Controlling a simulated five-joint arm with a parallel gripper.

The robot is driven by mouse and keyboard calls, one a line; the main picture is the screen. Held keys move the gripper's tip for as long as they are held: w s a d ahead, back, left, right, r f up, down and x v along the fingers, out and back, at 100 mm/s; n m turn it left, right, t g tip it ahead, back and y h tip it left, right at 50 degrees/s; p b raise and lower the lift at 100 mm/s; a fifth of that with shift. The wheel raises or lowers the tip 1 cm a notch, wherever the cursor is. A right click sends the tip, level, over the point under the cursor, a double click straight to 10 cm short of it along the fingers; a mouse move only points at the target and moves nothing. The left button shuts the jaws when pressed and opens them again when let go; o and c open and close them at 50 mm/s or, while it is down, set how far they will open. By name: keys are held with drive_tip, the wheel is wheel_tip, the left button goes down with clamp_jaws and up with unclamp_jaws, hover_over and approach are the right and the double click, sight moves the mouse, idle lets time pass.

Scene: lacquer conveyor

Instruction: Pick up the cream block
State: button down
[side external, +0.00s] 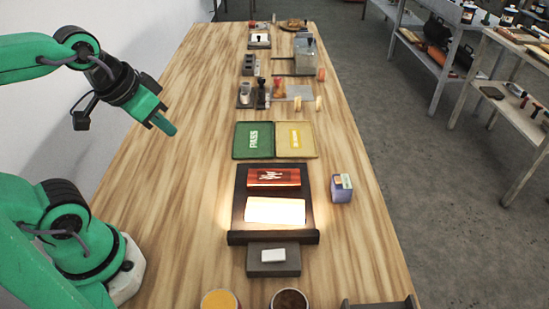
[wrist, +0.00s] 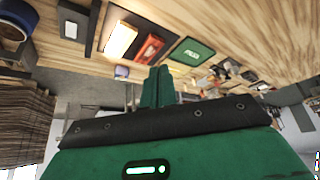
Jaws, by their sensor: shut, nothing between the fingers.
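A small pale, cream-white block (side external: 273,255) lies flat on a dark grey pedestal (side external: 286,268) at the near end of the table. It also shows in the wrist view as a small pale block (wrist: 70,29) at the upper left. My gripper (side external: 168,129) is raised over the left side of the table, well away from the block, behind it and to its left. In the wrist view its green fingers (wrist: 157,82) are together with nothing between them.
A dark tray (side external: 239,215) holds a glowing panel (side external: 275,211) and a red patterned block (side external: 273,178). A purple box (side external: 341,187) stands right of it. Green (side external: 253,141) and yellow (side external: 296,139) trays lie beyond. Cups (side external: 219,300) stand at the near edge. The table's left side is clear.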

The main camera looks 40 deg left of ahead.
drive_tip(key=c, duration=2.1)
unclamp_jaws()
drive_tip(key=o, duration=1.7)
drive_tip(key=shift+c, duration=0.2)
drive_tip(key=m+g, duration=0.5)
drive_tip(key=m, duration=0.5)
hover_over(277, 208)
drive_tip(key=f, duration=1.5)
drive_tip(key=shift+a+f, duration=0.2)
drive_tip(key=shift+f, duration=0.05)
drive_tip(key=shift+d+f+g, duration=0.2)
drive_tip(key=shift+f+g, duration=0.1)
drive_tip(key=shift+f, duration=0.1)
drive_tip(key=shift+f, duration=1.2)
